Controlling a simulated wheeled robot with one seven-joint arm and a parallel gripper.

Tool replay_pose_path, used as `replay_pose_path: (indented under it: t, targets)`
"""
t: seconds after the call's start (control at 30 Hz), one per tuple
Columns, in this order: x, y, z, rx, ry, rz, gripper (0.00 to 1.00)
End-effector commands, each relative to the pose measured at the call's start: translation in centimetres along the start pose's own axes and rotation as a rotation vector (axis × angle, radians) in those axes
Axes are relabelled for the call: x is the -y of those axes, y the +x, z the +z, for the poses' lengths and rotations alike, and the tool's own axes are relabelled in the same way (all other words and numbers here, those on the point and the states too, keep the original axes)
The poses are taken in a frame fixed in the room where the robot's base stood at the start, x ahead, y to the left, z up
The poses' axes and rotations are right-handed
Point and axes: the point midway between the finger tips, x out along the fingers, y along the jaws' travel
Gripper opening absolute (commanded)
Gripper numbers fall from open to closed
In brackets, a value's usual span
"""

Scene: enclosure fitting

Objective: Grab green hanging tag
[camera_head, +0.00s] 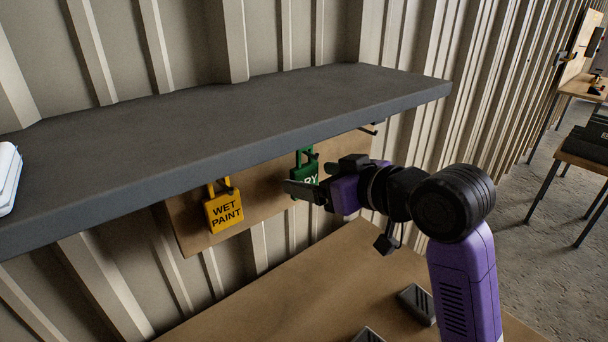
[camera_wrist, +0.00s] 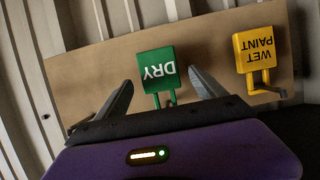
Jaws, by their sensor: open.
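The green tag (camera_head: 304,164) hangs on the brown board under the grey shelf in the head view, partly hidden by my gripper. In the wrist view the green tag (camera_wrist: 156,68) reads "DRY" upside down, with its loop toward my gripper. My gripper (camera_head: 293,188) is open and empty, close to the tag. In the wrist view its two fingers (camera_wrist: 160,80) lie on either side of the green tag's lower part. I cannot tell whether they touch it. A yellow "WET PAINT" tag (camera_head: 224,211) hangs to the left; it also shows in the wrist view (camera_wrist: 254,50).
The grey shelf (camera_head: 230,105) juts out just above the tags and my gripper. The brown board (camera_head: 262,188) backs the tags, and a bare hook (camera_head: 370,130) sticks out at its right. A wooden table (camera_head: 290,290) lies below with grey objects (camera_head: 417,303) on it.

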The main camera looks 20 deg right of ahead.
Motion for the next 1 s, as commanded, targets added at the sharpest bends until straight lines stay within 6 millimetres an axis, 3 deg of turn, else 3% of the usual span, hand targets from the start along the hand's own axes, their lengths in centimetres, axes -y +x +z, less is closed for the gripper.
replay_pose_path:
  t: [0.13,0.37,0.7,1.0]
  targets:
    - [0.06,1.1,0.02,0.001,-0.001,-0.001,0.8]
    - [0.04,1.17,0.03,-0.001,-0.001,0.0,0.78]
    - [0.03,1.14,0.03,-0.001,-0.001,0.0,0.15]
    - [0.03,1.06,-0.16,-0.001,-0.001,0.0,0.15]
